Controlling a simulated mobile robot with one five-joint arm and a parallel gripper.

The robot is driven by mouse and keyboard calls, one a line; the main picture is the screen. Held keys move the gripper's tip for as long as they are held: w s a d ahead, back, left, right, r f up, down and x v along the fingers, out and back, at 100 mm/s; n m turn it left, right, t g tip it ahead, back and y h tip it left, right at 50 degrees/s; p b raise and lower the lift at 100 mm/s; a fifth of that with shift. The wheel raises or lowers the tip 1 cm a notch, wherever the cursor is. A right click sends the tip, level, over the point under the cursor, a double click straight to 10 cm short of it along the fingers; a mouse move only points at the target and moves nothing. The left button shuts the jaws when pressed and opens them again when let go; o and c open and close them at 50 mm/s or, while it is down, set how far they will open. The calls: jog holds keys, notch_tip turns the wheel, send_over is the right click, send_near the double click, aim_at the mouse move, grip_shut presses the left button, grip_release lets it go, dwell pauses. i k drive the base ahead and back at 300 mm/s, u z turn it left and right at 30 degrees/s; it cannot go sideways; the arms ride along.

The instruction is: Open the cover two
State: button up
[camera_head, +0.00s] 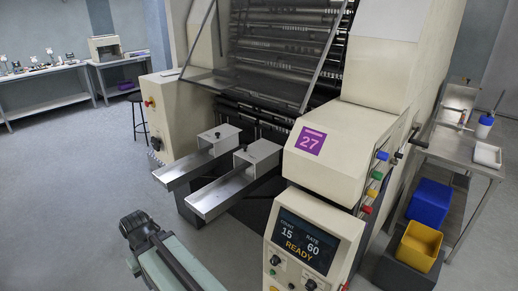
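I see no label that marks a cover two. A clear framed guard (262,88) hangs tilted out from the front of the machine, above dark rollers. Two metal chutes stick out below it, the left one (190,168) and the right one (222,194). Each has a small box-shaped metal hood at its inner end, the left hood (219,138) and the right hood (263,153); both sit down on their chutes. A dark and pale green part of my arm shows at the bottom left, short of the chutes. I cannot make out my gripper's fingers.
A control panel (302,243) reads READY, below a purple 27 sign (311,141). Coloured knobs and a handle line the machine's right side. Blue (429,202) and yellow (419,246) bins stand at right, near a metal table (466,150). The left floor is clear; a stool (136,98) stands behind.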

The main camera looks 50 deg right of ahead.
aim_at(264, 154)
jog(key=u, duration=0.15)
jog(key=i, duration=0.95)
jog(key=z, duration=0.1)
